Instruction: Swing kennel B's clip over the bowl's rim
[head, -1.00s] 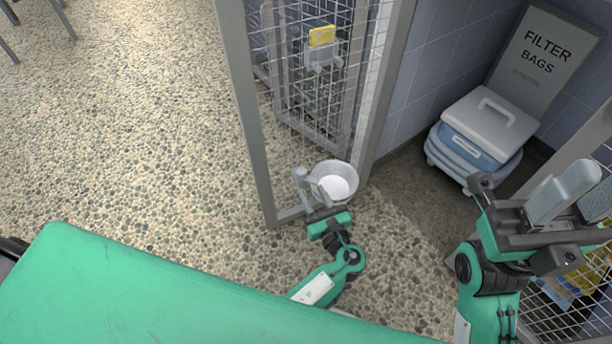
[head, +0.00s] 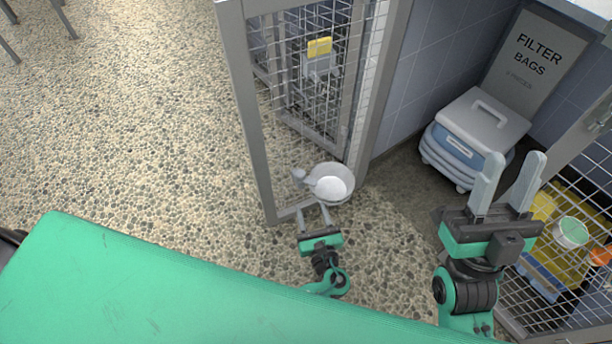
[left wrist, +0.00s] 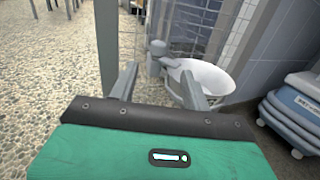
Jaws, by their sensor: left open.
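The white bowl (head: 333,187) with a grey rim sits low at the kennel's mesh front; it also shows in the left wrist view (left wrist: 208,76). The grey clip (head: 299,174), with a round knob, is at the bowl's left side, its arm reaching toward the rim; it also shows in the left wrist view (left wrist: 158,48). I cannot tell whether it lies over the rim. My left gripper (head: 317,208) is open and empty just in front of the bowl and clip. My right gripper (head: 508,185) is open and empty, fingers up, far right of the bowl.
The kennel's grey frame post (head: 252,120) stands left of the bowl. A blue-and-white box (head: 468,140) stands by the wall, with another mesh kennel (head: 560,300) at the right.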

